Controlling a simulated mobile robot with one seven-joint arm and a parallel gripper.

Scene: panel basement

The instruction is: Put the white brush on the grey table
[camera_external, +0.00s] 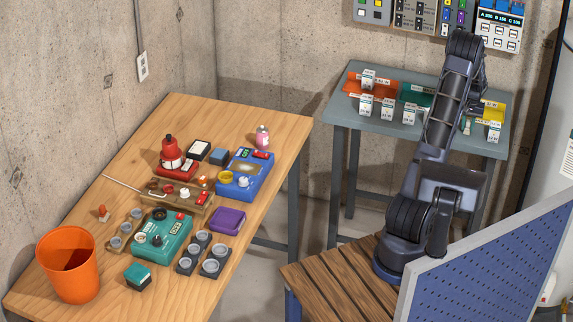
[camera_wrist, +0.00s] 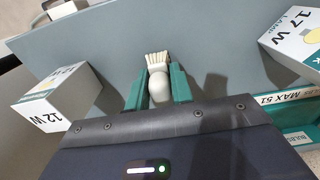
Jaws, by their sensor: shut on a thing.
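The white brush (camera_wrist: 158,83) is between the two teal fingers of my gripper (camera_wrist: 158,90) in the wrist view, with its cream bristles pointing to the top of the picture. My gripper is shut on it. The grey table (camera_wrist: 225,70) lies beneath the brush. Whether the brush touches the tabletop I cannot tell. In the external view the grey table (camera_external: 338,104) stands against the back wall. My arm reaches over its right part, and my gripper (camera_external: 467,124) is mostly hidden behind my arm there.
Several small lamp boxes stand on the grey table, including a 12 W box (camera_wrist: 55,100) and a 17 W box (camera_wrist: 300,45) either side of my gripper. Orange (camera_external: 371,84), green (camera_external: 413,95) and yellow (camera_external: 493,111) bins are there too. The wooden table (camera_external: 190,112) holds tools and an orange bucket (camera_external: 68,275).

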